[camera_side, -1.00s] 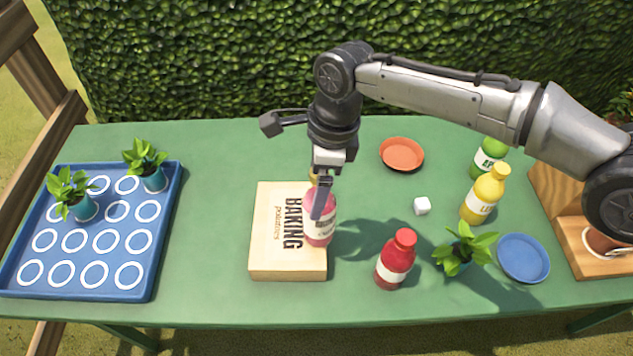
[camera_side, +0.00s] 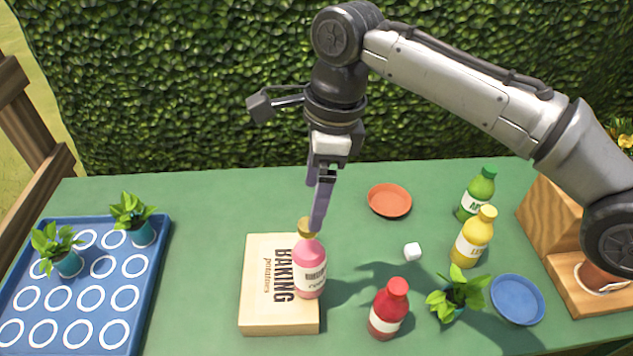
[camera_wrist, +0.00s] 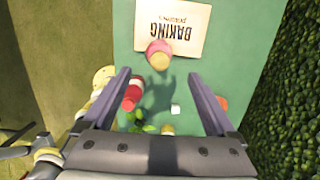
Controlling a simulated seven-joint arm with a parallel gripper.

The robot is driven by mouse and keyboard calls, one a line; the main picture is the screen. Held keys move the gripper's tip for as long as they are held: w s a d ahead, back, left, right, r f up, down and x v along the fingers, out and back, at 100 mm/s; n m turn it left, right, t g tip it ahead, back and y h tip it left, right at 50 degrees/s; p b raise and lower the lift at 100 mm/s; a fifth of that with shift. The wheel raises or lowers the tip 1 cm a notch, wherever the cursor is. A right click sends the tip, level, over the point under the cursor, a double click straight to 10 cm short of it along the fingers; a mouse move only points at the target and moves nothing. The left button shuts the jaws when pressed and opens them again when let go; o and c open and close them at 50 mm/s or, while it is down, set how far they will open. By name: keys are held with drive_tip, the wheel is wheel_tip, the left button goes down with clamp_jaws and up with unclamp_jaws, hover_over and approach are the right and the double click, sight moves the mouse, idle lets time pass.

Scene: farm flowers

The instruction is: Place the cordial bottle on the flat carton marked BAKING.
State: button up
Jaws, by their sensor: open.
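The cordial bottle (camera_side: 311,268) is pink with a gold cap and a pale label. It stands upright on the right part of the flat carton marked BAKING (camera_side: 262,300). In the wrist view the bottle (camera_wrist: 158,52) is seen from above, at the carton's edge, and the carton (camera_wrist: 188,22) lies beyond it. My gripper (camera_side: 318,218) is above the bottle in the side view, its fingertips near the cap. In the wrist view my gripper (camera_wrist: 165,78) has its fingers wide apart with nothing between them touching.
A red bottle (camera_side: 388,310), a potted plant (camera_side: 457,296), a white cube (camera_side: 412,252), yellow (camera_side: 474,240) and green (camera_side: 476,196) bottles, an orange dish (camera_side: 389,201) and a blue dish (camera_side: 517,300) stand to the right. A blue tray (camera_side: 150,262) with two plants is left.

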drive_tip(key=shift+d+r, duration=0.1)
drive_tip(key=shift+r, duration=0.5)
drive_tip(key=s+d+r+n+t, duration=0.1)
drive_tip(key=d+r+n, duration=0.25)
drive_tip(key=d, duration=0.65)
drive_tip(key=d+r+n+t, duration=0.15)
drive_tip(key=d+r, duration=0.35)
drive_tip(key=d, duration=0.5)
drive_tip(key=s+d+r+n+t, duration=0.1)
drive_tip(key=d+r+n, duration=0.25)
drive_tip(key=d, duration=0.55)
drive_tip(key=s+d+f+n, duration=0.2)
drive_tip(key=s+d+n, duration=0.3)
drive_tip(key=s+d, duration=0.65)
drive_tip(key=s+d+f+n+t+h, duration=0.1)
drive_tip(key=s+d+f+n, duration=0.3)
drive_tip(key=s+f, duration=0.5)
drive_tip(key=s+d+t, duration=0.1)
drive_tip(key=d, duration=0.1)
drive_tip(key=shift+d+h, duration=0.35)
drive_tip(key=shift+h, duration=0.05)
